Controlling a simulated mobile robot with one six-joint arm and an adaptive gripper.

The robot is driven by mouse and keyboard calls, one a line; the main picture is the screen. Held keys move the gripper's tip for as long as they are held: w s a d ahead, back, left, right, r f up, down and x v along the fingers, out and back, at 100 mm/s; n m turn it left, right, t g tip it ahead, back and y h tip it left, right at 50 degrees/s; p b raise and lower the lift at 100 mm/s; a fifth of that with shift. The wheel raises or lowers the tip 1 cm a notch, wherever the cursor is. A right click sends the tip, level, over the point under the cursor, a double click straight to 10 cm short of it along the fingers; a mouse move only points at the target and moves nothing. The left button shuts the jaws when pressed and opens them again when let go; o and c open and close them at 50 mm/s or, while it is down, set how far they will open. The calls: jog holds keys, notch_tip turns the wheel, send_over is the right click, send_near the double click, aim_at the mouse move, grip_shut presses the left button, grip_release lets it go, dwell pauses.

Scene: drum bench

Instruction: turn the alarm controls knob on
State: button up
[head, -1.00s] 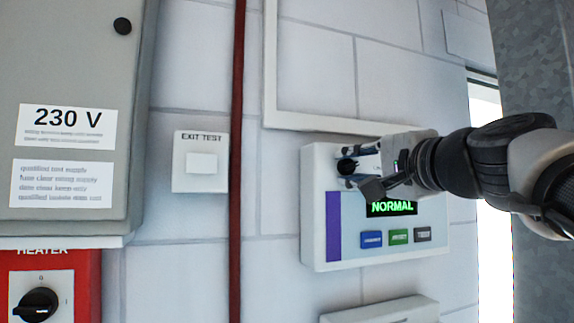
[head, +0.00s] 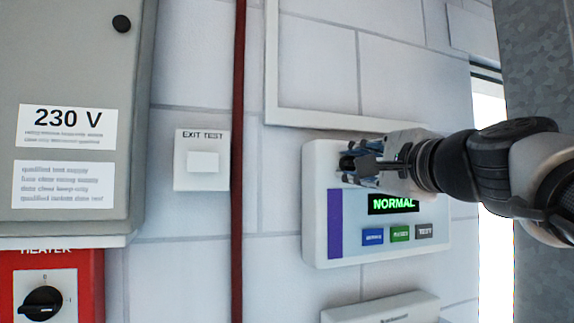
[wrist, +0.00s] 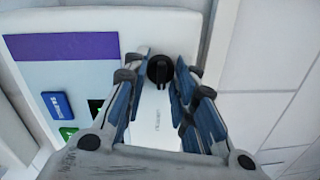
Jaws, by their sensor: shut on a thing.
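The alarm panel (head: 320,255) is a white wall box with a purple stripe, a screen reading NORMAL in green, and blue, green and grey buttons. Its black round knob (wrist: 159,70) shows between my fingertips in the wrist view, with its ridge roughly upright there. In the head view my gripper (head: 362,165) comes in from the right at the panel's upper part, over the knob, and partly hides it. The blue-padded fingers lie on either side of the knob, and my gripper is shut on it. The markings around the knob are not readable.
An EXIT TEST switch (head: 201,160) and a red vertical pipe (head: 239,200) are left of the panel. A grey 230 V cabinet (head: 70,90) and a red heater box (head: 80,285) stand farther left. Another white box (head: 385,307) is below the panel.

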jog(key=o, duration=1.1)
